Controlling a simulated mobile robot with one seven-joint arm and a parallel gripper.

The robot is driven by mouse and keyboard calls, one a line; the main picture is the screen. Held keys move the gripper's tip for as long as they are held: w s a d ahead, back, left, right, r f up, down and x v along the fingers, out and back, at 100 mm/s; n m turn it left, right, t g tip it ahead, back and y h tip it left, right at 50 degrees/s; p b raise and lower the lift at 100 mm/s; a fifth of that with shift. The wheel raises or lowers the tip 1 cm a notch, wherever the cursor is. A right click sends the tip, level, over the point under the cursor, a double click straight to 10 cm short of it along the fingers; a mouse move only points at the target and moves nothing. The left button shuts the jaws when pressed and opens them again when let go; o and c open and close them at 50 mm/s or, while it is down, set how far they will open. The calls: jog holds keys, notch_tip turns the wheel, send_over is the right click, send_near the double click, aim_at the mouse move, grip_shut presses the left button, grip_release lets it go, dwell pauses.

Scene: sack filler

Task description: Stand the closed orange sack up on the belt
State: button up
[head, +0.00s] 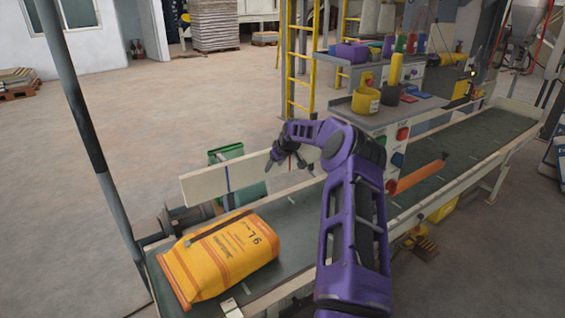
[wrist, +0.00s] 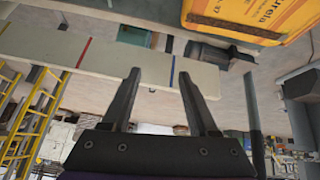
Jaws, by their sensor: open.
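The closed orange sack (head: 222,257) lies on its side on the near left end of the dark belt (head: 292,222), with its printed face upward. My gripper (head: 290,170) is open and empty, above the far side of the belt, to the right of and beyond the sack. In the wrist view the two fingers (wrist: 160,85) stand apart with nothing between them. The sack (wrist: 250,18) shows there at the top right, cut off by the picture edge and apart from the fingers.
A pale side board (head: 215,181) with a blue mark runs along the belt's far edge close to my gripper. A workbench (head: 375,108) with tubs and a yellow ladder (head: 300,65) stand behind. A dark post (head: 90,130) rises at left.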

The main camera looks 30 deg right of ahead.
jog(key=shift+w+d+f+y, duration=0.1)
jog(key=shift+d+y, duration=0.4)
jog(key=shift+d, duration=1.25)
grip_shut()
dwell(0.6)
